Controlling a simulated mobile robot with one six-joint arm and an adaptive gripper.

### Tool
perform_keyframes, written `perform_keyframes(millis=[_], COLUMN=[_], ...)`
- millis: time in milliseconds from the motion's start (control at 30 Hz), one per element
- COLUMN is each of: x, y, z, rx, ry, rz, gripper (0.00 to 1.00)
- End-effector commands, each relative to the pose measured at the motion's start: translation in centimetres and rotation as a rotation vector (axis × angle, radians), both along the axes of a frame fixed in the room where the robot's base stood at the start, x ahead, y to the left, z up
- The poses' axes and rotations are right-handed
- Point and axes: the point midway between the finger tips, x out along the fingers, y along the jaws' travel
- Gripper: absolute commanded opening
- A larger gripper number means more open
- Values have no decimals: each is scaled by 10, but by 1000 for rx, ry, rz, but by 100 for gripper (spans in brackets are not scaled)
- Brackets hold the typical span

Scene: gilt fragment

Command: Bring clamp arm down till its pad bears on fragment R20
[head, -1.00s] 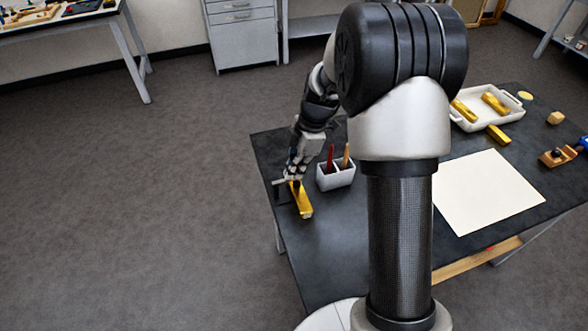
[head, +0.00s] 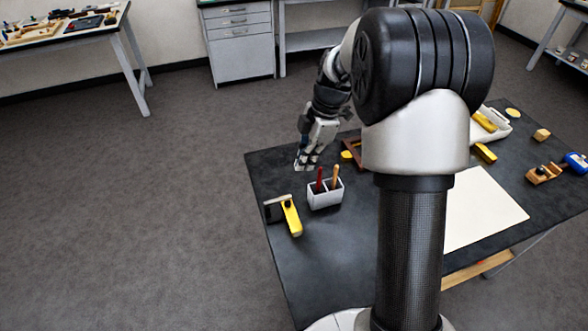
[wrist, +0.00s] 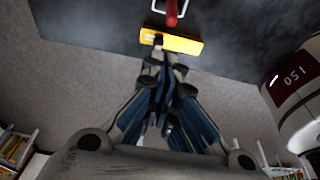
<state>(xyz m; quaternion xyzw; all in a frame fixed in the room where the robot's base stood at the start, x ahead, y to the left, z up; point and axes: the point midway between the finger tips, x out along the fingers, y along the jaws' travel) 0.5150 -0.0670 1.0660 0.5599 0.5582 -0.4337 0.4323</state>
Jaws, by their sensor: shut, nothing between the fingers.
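A yellow gilt bar (head: 292,218), seemingly fragment R20, lies near the left edge of the dark table in the head view. A dark block with a grey bar (head: 274,212), seemingly the clamp, stands at its left. A small black part (head: 288,203) sits over the bar's far end; I cannot tell if it is the pad or whether it touches. My gripper (head: 305,165) is above the table's far left edge, apart from the clamp. In the wrist view its fingers (wrist: 160,75) are shut and empty, below a yellow bar (wrist: 172,41) with a dark piece at its left end.
A white holder (head: 325,197) with a red and an orange-handled tool stands right of the clamp. A brown frame (head: 353,154) lies behind it. A cream sheet (head: 485,210), a wooden block and a blue object are on the right. The table's front left is clear.

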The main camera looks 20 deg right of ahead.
Motion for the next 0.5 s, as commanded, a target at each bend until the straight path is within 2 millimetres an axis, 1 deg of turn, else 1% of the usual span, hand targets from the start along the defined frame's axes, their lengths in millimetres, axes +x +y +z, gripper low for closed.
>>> perform_keyframes(millis=[33, 100, 167, 267, 300, 400, 500], x=[0, 0, 0, 0, 0, 0, 1], y=[-5, -8, -5, 17, 30, 60, 80], z=[6, 9, 12, 20, 24, 32, 37], rx=[0, 0, -9, -67, -102, -189, -249], ry=[-1, -1, 3, 20, 25, 25, 10], rz=[0, 0, 3, 14, 16, 16, 11], gripper=[0, 0, 0, 0, 0, 0, 0])
